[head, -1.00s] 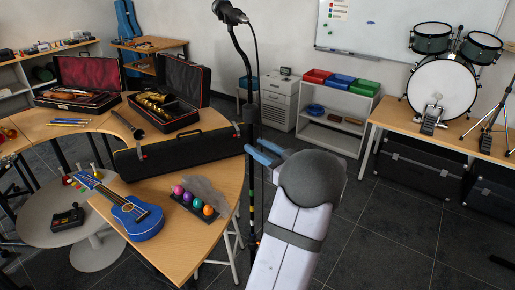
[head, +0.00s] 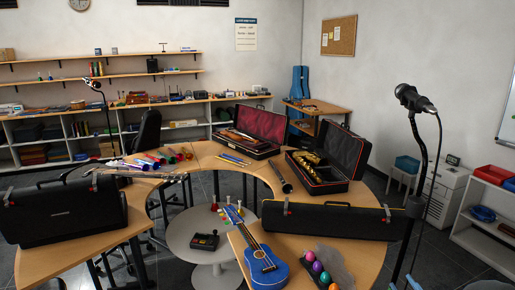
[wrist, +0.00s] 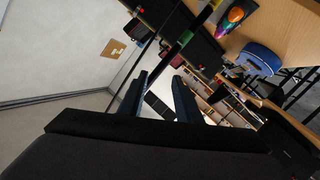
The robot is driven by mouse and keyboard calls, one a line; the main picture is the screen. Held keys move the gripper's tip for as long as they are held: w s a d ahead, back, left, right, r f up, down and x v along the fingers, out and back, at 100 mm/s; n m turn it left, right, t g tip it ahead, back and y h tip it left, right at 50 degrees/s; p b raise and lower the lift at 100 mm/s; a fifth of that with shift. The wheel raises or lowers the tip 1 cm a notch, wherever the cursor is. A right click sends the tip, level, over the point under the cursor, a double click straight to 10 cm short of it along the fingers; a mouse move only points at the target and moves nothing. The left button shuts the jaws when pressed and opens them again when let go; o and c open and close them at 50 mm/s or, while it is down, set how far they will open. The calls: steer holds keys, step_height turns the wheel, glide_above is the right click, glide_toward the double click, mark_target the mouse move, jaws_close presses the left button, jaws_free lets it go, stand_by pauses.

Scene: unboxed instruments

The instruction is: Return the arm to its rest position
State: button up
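My gripper (wrist: 160,77) shows in the wrist view as two dark blue fingers standing apart. It is open, and I see nothing held between them; the dark shapes in the gap look like background. The wrist is tilted, so the room appears slanted. In the head view now, my gripper is out of the picture. Only a grey rounded bit, likely part of my arm, shows at the bottom right edge.
The curved wooden table bears a blue ukulele (head: 262,258), coloured egg shakers (head: 317,267), a long black case (head: 335,220) and an open brass-instrument case (head: 322,172). A microphone stand (head: 417,170) rises at right. A round grey table (head: 193,236) stands in the middle.

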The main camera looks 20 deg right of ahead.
steer(key=w+a+f+g+y, duration=0.1)
steer(key=w+a+f+g, duration=0.3)
steer(key=a, duration=0.5)
steer(key=w+a+f+g+y, duration=0.2)
steer(key=w+a+f+g, duration=0.15)
steer(key=a, duration=0.55)
steer(key=s+a+m+g+y, duration=0.1)
steer(key=s+a+g, duration=0.2)
steer(key=s+a, duration=0.4)
steer(key=s+a+g+y, duration=0.2)
steer(key=s+a+g, duration=0.2)
steer(key=a, duration=1.4)
steer(key=s, duration=0.2)
steer(key=shift+s+r+m+b, duration=0.4)
steer(key=shift+f+g, duration=0.15)
steer(key=shift+g, duration=0.1)
step_height(320, 180, down, 86)
steer(key=b, duration=8.6)
steer(key=shift+r, duration=0.25)
